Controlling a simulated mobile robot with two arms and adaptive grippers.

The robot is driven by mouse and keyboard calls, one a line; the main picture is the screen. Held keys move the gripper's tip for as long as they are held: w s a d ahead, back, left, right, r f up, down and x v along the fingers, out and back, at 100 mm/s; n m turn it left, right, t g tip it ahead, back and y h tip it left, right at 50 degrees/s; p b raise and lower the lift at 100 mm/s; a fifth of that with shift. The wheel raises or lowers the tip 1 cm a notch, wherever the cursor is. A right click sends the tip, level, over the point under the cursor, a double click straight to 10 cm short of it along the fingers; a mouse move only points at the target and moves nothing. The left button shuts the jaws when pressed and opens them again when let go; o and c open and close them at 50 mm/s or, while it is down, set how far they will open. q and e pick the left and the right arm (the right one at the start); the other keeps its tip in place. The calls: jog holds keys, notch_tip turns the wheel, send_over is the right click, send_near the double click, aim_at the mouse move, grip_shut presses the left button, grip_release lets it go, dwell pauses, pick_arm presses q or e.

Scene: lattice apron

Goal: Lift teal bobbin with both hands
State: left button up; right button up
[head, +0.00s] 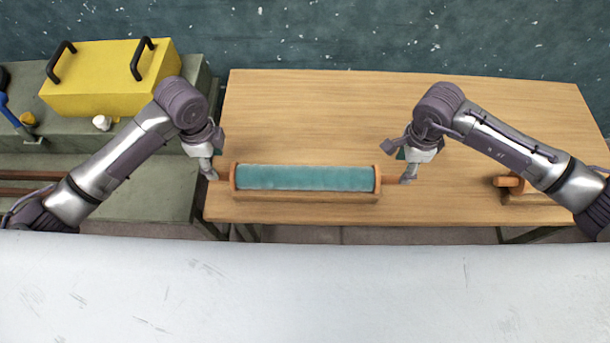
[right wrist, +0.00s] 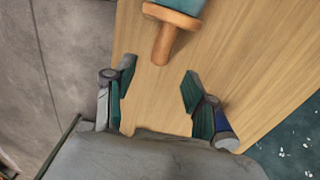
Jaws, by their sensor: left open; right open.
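The teal bobbin (head: 305,178) lies level on a wooden cradle (head: 305,197) near the table's front edge. It has orange-brown end discs and a short handle at each end. My left gripper (head: 208,172) is open at the bobbin's left end, by the left handle. My right gripper (head: 408,175) is open at the right end, by the right handle. In the right wrist view, the right gripper's fingers (right wrist: 158,95) are spread, and the handle (right wrist: 163,45) points toward the gap between them. Whether the left fingers straddle the left handle is hard to tell.
The wooden table (head: 310,110) is mostly clear behind the bobbin. An orange-brown piece (head: 508,183) lies at the right, partly under my right arm. A yellow box (head: 110,80) with black handles stands on a grey-green bench (head: 150,195) at the left. A white surface (head: 300,290) fills the foreground.

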aim_at(221, 174)
pick_arm(q)
notch_tip(221, 174, down, 8)
pick_arm(e)
notch_tip(221, 174, down, 8)
pick_arm(q)
grip_shut()
pick_arm(e)
grip_shut()
